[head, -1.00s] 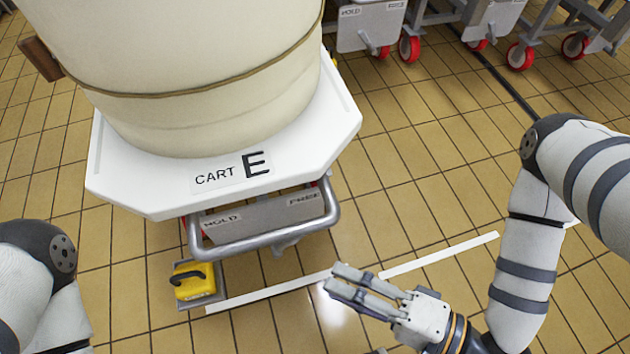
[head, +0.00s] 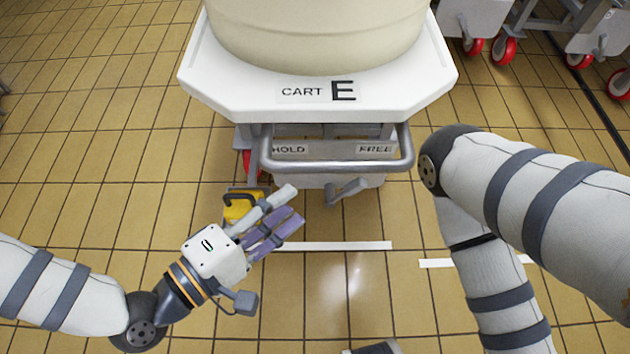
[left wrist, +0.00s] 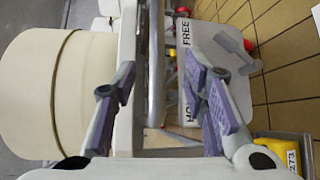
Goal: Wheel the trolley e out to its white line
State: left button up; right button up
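Cart E (head: 318,105) is a white-topped trolley carrying a large cream vat (head: 320,35). Its grey handle bar (head: 337,166) runs across the front. Below it are the words HOLD and FREE and a grey pedal (head: 347,191), nearer FREE. A yellow block with a black handle (head: 240,208) sits on the floor by the front left red wheel. A white floor line (head: 335,246) lies in front of the cart. My left gripper (head: 288,206) is open and empty, before the handle and partly over the yellow block. In the left wrist view its fingers (left wrist: 160,105) are wide apart. My right gripper is out of view.
Other grey carts with red wheels (head: 503,50) stand at the back right. A second white line piece (head: 450,263) lies right of the first, partly behind my right arm. The tiled floor left of the cart is clear.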

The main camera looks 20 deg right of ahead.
aim_at(332, 172)
pick_arm(q)
jog(key=x, duration=0.4)
jog(key=b+x, duration=0.1)
jog(key=x, duration=0.3)
jog(key=b+x, duration=0.1)
jog(key=x, duration=0.3)
jog(key=shift+w+d+r, duration=0.1)
jog(key=shift+d+r, duration=0.05)
jog(key=shift+r, duration=0.1)
grip_shut()
